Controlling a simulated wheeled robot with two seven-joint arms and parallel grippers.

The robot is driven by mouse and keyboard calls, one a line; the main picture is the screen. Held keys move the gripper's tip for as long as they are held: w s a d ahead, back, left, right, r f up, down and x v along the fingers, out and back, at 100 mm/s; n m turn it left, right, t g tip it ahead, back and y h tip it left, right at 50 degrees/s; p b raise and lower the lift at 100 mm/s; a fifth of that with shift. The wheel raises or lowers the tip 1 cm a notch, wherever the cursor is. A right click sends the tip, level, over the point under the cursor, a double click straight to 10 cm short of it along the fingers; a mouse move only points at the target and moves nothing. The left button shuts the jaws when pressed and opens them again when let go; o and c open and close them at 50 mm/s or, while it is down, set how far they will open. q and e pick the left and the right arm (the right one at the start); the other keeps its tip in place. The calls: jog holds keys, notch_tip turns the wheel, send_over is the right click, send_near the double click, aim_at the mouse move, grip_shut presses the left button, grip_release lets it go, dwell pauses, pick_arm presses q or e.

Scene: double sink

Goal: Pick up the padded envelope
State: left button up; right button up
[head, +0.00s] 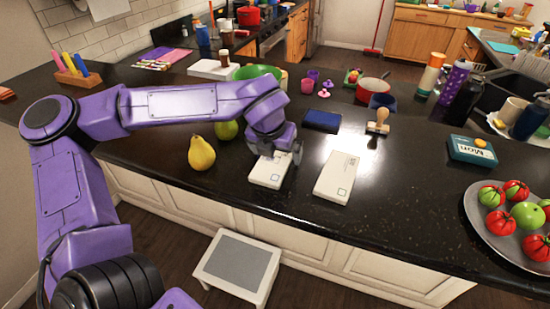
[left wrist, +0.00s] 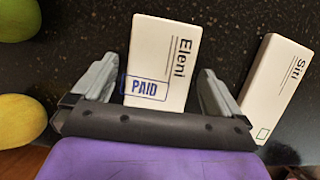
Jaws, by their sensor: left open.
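Two white envelope-like packets lie on the dark counter. One packet (head: 268,174) is under my left gripper (head: 283,153); in the left wrist view it (left wrist: 164,50) reads "Eleni" and has a blue "PAID" stamp. The other packet (head: 337,176) lies to its right; in the left wrist view it (left wrist: 277,82) reads "Siti" and has an empty square. My left gripper is open, with one finger on each side of the "Eleni" packet and gaps visible beside it. I cannot tell how high the fingers are above the counter. My right gripper is not in view.
A yellow pear (head: 201,154) and a green pear (head: 227,130) stand left of the gripper. A blue ink pad (head: 322,119) and a wooden stamp (head: 377,122) lie behind the packets. A tomato plate (head: 478,210) is at the right. The counter right of the "Siti" packet is clear.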

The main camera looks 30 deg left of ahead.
pick_arm(q)
jog(key=c, duration=1)
jog(key=shift+r, duration=0.1)
